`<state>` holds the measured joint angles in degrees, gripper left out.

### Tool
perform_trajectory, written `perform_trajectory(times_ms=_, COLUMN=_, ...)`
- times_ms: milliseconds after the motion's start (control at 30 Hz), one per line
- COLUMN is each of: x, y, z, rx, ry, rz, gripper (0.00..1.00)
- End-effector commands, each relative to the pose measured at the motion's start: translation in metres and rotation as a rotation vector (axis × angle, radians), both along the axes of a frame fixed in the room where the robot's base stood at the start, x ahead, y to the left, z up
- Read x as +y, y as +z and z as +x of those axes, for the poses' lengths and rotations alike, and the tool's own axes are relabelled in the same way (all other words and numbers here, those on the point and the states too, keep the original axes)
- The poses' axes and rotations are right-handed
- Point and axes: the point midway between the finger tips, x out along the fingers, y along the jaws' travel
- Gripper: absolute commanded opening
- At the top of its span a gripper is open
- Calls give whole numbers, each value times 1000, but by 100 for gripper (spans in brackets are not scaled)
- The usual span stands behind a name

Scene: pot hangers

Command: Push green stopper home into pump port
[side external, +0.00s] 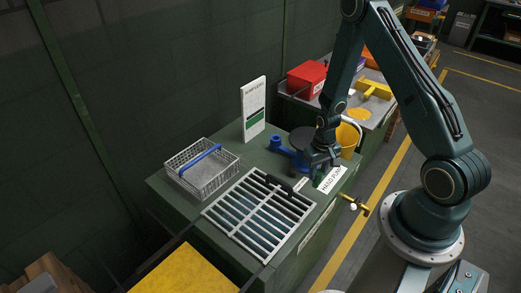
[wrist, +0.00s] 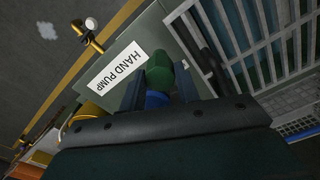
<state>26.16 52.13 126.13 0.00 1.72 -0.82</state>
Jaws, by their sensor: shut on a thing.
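The green stopper (wrist: 161,68) is between the two fingers of my gripper (wrist: 160,88) in the wrist view, and the gripper is shut on it. A blue piece (wrist: 157,99) shows right behind the stopper, between the fingers; whether the stopper touches it or sits in it, I cannot tell. In the side view, my gripper (side external: 319,168) is low over the bench beside the HAND PUMP label (side external: 333,180), with a bit of green under it. The blue pump (side external: 284,147) stands just left of the gripper. The pump port is not clearly visible.
A pale grate (side external: 260,215) lies in the bench top, with a black handle at its far edge. A wire basket (side external: 200,168) with a blue handle is on the left. A white sign (side external: 253,108) stands behind. A yellow bucket (side external: 348,138) and a brass tap (side external: 354,205) are at the right.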

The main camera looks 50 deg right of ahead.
Motion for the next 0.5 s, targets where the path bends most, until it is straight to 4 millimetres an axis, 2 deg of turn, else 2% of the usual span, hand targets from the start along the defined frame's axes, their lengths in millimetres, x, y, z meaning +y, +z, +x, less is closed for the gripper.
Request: perform_trajectory(times_ms=500, x=0, y=15, z=0, rx=-1, ry=0, rz=0, gripper=0)
